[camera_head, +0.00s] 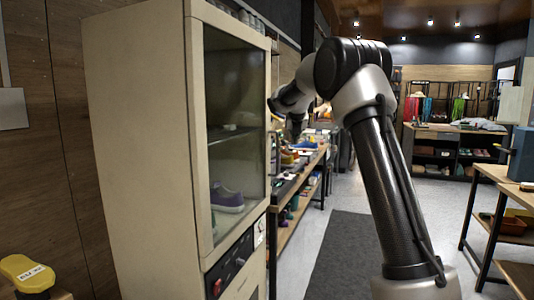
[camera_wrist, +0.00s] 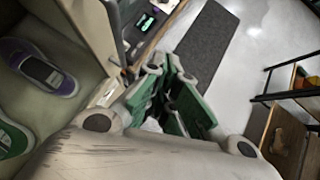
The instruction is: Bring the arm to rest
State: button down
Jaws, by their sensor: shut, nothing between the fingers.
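My arm rises on the right of the head view, bends at the top and reaches left past the front of a tall cream cabinet (camera_head: 140,130). My gripper (camera_head: 296,130) hangs from its end near the cabinet's right edge, partly lost against the background. In the wrist view my gripper (camera_wrist: 172,88) has its green-padded fingers together with nothing held. It is beside the cabinet's edge; I cannot tell whether it touches.
A purple sneaker (camera_head: 226,198) stands behind the cabinet's glass; a green shoe (camera_wrist: 12,140) shows near it in the wrist view. A workbench (camera_head: 300,172) runs behind the cabinet. A dark mat (camera_head: 345,245) lies on open floor. A table (camera_head: 492,180) stands at right.

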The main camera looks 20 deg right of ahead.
jog(key=s+a+f+m+g, duration=0.1)
jog(key=s+f+m+g, duration=0.3)
jog(key=s+f+m, duration=0.9)
jog(key=s+a+r+m+y, duration=0.1)
jog(key=s+m, duration=0.5)
jog(key=s, duration=0.8)
jog(key=s+a+r+m+y, duration=0.1)
jog(key=s+a+m, duration=0.2)
jog(key=s, duration=1.1)
jog(key=s+a+r+m+y, duration=0.1)
jog(key=s+a+r+m, duration=0.1)
jog(key=s+m, duration=0.8)
jog(key=s+a, duration=0.1)
jog(key=s, duration=0.3)
jog(key=shift+s, duration=0.2)
